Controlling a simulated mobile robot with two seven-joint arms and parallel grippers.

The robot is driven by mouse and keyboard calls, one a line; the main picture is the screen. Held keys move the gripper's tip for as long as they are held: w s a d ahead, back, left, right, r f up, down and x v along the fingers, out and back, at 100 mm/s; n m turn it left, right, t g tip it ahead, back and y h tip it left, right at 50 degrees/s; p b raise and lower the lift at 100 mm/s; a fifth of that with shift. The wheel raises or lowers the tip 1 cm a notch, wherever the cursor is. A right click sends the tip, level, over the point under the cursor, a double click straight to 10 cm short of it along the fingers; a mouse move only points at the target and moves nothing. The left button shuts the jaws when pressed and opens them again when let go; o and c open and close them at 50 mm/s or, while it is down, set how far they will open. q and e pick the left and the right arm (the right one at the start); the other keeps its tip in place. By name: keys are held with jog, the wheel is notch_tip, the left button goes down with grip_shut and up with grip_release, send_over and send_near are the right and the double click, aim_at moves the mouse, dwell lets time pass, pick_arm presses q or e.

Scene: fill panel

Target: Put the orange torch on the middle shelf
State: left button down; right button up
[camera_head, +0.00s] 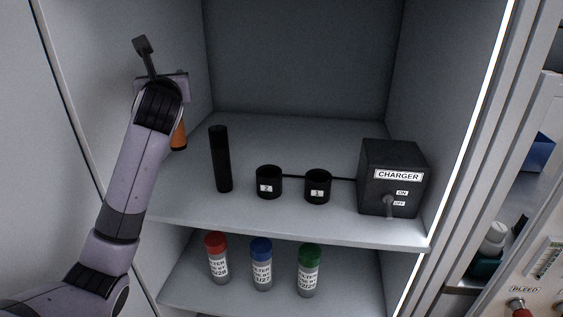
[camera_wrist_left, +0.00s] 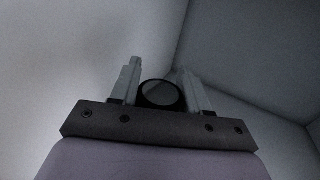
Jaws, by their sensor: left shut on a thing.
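The orange torch (camera_head: 179,137) shows in the head view as a short orange length with a dark lower end, mostly hidden behind my left arm. My left gripper (camera_wrist_left: 160,88) is shut on it; in the left wrist view the torch's round black end (camera_wrist_left: 160,94) sits between the two fingers. In the head view the gripper is at the cabinet's left side, above the shelf (camera_head: 293,218) that bears the charger. I cannot tell whether the torch's lower end touches that shelf. My right gripper is not in view.
On the same shelf stand a black torch-like cylinder (camera_head: 220,160), cups marked 2 (camera_head: 268,182) and 1 (camera_head: 317,187), and a black charger box (camera_head: 392,178). Red (camera_head: 217,258), blue (camera_head: 261,264) and green-capped (camera_head: 309,270) filter jars stand below. The shelf's back is clear.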

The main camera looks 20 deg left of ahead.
pick_arm(q)
notch_tip(320, 180, down, 10)
jog(key=b, duration=0.1)
jog(key=shift+r, duration=0.15)
dwell(0.4)
jog(key=shift+a, duration=0.1)
jog(key=c, duration=0.5)
grip_release()
jog(key=shift+c, duration=0.2)
jog(key=shift+s+d, duration=0.4)
jog(key=v, duration=1.1)
